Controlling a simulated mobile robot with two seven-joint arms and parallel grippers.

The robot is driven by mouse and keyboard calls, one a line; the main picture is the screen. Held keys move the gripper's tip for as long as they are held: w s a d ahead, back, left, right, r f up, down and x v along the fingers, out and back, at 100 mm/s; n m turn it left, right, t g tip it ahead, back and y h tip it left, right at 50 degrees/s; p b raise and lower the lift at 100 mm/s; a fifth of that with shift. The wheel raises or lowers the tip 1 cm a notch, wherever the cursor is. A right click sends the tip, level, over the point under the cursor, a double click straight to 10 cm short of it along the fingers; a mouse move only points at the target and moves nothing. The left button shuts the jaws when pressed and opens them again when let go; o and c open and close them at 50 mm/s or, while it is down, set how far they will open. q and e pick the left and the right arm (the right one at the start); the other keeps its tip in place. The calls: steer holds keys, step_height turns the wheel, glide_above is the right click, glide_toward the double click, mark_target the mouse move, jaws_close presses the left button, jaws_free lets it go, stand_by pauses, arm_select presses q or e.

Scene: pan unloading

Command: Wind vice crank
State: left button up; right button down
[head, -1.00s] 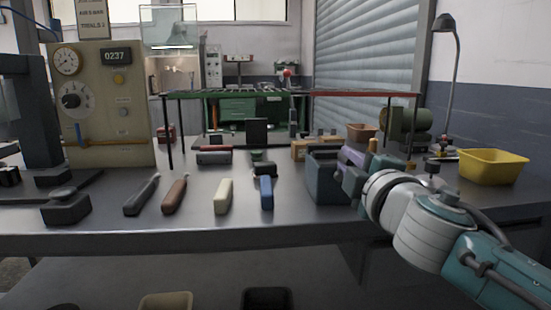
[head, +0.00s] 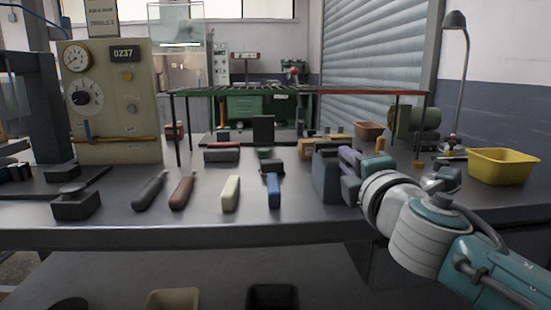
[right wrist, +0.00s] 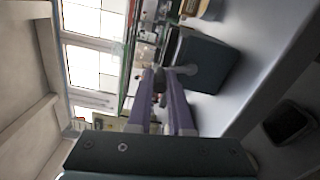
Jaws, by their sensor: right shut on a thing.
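The vice (head: 326,178) is a dark blue-grey block right of centre on the bench in the head view. It also shows in the right wrist view (right wrist: 207,64), with a short grey shaft (right wrist: 184,70) coming out of its side toward my fingers. My right gripper (head: 347,168) is close against the right side of the vice. In the right wrist view its two purple fingers (right wrist: 160,80) are shut on the crank handle, which they mostly hide. My left gripper is out of view.
Several handled tools lie left of the vice, among them a blue one (head: 273,191) and a cream one (head: 231,193). A yellow bin (head: 503,167) stands at the right. A gauge panel (head: 113,105) stands at the left. The bench front edge is clear.

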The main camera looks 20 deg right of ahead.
steer(key=c, duration=0.8)
jaws_free()
steer(key=shift+c, duration=0.2)
steer(key=shift+s, duration=0.1)
steer(key=shift+s+a, duration=0.1)
steer(key=shift+s, duration=0.2)
steer(key=v, duration=0.9)
steer(key=shift+p, duration=0.4)
steer(key=shift+s, duration=0.1)
